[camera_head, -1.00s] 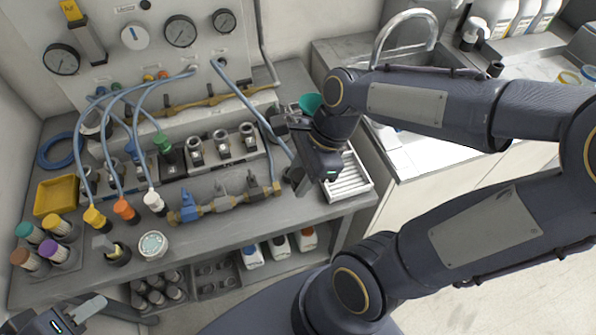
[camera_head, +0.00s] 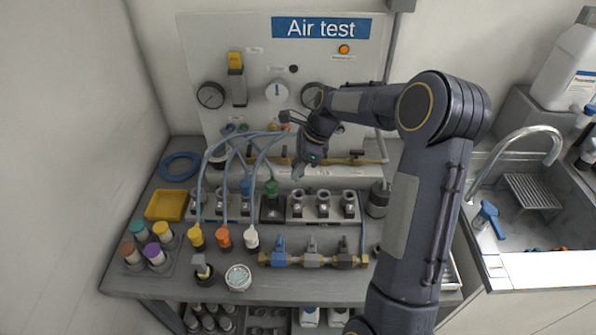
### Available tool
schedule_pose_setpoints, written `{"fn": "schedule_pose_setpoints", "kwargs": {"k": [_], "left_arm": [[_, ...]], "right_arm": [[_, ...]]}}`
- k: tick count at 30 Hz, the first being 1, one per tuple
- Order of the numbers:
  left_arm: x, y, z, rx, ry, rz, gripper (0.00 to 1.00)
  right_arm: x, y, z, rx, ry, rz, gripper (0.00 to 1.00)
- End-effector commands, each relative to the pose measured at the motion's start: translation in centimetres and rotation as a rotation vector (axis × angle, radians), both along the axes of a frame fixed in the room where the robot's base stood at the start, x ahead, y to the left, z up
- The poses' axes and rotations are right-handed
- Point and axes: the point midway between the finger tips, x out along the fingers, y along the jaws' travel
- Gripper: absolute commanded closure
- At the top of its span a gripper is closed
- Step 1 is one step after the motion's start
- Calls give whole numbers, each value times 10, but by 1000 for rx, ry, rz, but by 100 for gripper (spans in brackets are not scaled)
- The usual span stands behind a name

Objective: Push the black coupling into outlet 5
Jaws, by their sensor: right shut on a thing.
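My right gripper (camera_head: 299,170) is shut, jaws pointing down, in front of the panel and above the outlet row. It holds the black coupling, which is largely hidden behind the gripper and wrist. Outlet 5 (camera_head: 297,208) appears to be the leftmost of three grey outlets right of the dark block; it looks empty. The gripper is above it, apart from it as far as I can tell. A green coupling (camera_head: 272,188) sits in the dark block left of outlet 5. My left gripper is not in view.
Yellow (camera_head: 196,237), orange (camera_head: 223,237) and white (camera_head: 251,237) hose ends stand in front of the outlets. Blue hoses arch over the left outlets. A valve manifold (camera_head: 312,258) lies in front. Outlets 6 (camera_head: 323,206) and 7 (camera_head: 349,206) stand to the right.

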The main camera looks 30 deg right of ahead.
Motion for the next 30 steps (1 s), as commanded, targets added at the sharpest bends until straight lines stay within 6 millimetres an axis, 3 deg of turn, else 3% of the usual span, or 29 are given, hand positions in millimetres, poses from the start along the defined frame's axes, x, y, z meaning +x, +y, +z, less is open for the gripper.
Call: {"fn": "schedule_pose_setpoints", "kwargs": {"k": [18, 30], "left_arm": [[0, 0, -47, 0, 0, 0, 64], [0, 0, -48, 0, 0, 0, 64]], "right_arm": [[0, 0, -51, 1, -1, 0, 92], [0, 0, -53, 0, -1, 0, 92]]}}
